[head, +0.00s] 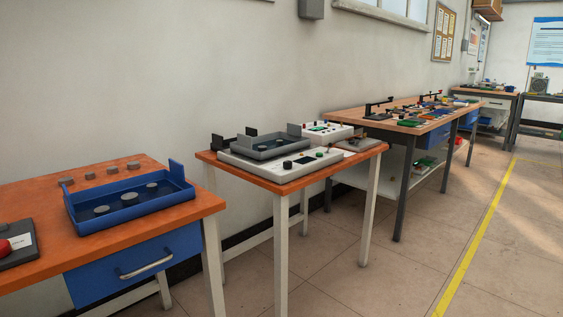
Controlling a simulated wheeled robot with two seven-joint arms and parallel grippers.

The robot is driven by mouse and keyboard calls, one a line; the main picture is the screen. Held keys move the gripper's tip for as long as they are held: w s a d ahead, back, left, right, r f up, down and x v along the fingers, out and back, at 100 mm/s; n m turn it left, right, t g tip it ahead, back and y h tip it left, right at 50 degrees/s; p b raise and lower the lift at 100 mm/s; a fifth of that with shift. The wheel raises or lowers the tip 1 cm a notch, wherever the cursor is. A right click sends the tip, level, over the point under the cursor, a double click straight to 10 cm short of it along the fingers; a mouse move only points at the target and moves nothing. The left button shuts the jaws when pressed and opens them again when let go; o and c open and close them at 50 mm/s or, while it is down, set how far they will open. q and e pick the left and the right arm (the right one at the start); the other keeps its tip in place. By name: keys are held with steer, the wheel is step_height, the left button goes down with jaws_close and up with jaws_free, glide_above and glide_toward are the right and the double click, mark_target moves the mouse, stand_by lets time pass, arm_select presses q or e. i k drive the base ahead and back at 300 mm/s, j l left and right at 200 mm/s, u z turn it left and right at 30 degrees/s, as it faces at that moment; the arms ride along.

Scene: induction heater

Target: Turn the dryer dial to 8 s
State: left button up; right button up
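A light grey machine (280,163) sits on the middle orange-topped table, with a darker grey tray-like part (270,146) on top. A black round dial (287,165) and a small green button (319,154) are on its front panel. A white control box (326,131) with small coloured buttons stands behind it. No readable label shows which machine is the dryer, and the dial's setting is too small to read. Neither of my grippers is in view.
The near-left orange table (115,252) bears a blue tray (131,204) with grey discs and a red button box (14,245). A wooden workbench (392,122) with boards stands farther right. Open floor (400,275) lies at the lower right, marked by a yellow line (477,238).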

mark_target(287, 164)
steer(key=i+l, duration=0.45)
steer(key=l, duration=0.2)
steer(key=i+l+z, duration=0.1)
steer(key=i+l, duration=0.3)
steer(key=l, duration=0.2)
steer(key=i+l, duration=0.5)
steer(key=k+l+z, duration=0.05)
steer(key=l, duration=0.1)
